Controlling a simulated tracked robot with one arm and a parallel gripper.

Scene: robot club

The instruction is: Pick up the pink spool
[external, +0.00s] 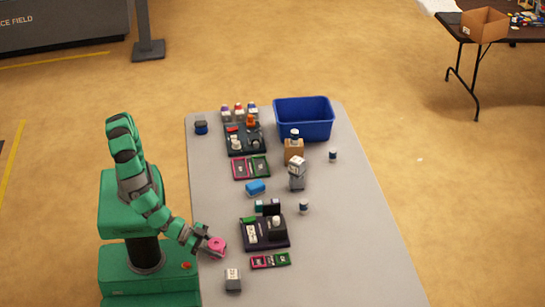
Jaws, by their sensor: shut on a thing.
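The pink spool (217,244) is at the left edge of the grey table, near its front end in the external view. My gripper (207,243) is shut on the spool. The green arm reaches down to it from the left. The picture is too small to tell whether the spool touches the table or hangs just above it. The fingers are partly hidden by the spool and the wrist.
A dark tray (248,246) with small items stands right of the spool. A grey block (233,286) is in front. A blue bin (332,129), another dark tray (231,151) and several small items stand farther back. The table's right side is clear.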

